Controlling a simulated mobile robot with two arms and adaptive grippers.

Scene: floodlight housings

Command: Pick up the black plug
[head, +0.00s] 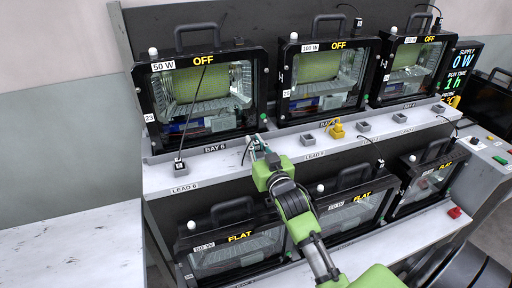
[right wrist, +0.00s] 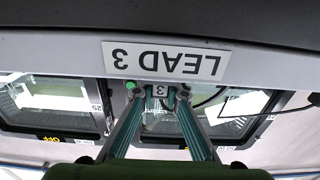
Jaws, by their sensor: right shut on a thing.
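My right gripper (head: 258,142) reaches the shelf edge below the left upper floodlight in the head view. In the right wrist view its two fingers (right wrist: 162,95) are closed on a small plug with a white "3" tag (right wrist: 160,91), which I take for the black plug. Its body is mostly hidden between the fingertips. A black cable (right wrist: 206,101) shows beside it. The upside-down LEAD 3 label (right wrist: 165,61) is on the edge just beyond the fingertips. Another black plug (head: 179,167) stands above the LEAD 6 label at the left. My left gripper is out of view.
Upper floodlights (head: 199,88) read OFF; lower ones (head: 237,246) read FLAT. A yellow connector (head: 337,129) and grey sockets (head: 307,139) stand along the shelf. A readout panel (head: 462,68) is at the right. A bare white surface (head: 70,245) lies at lower left.

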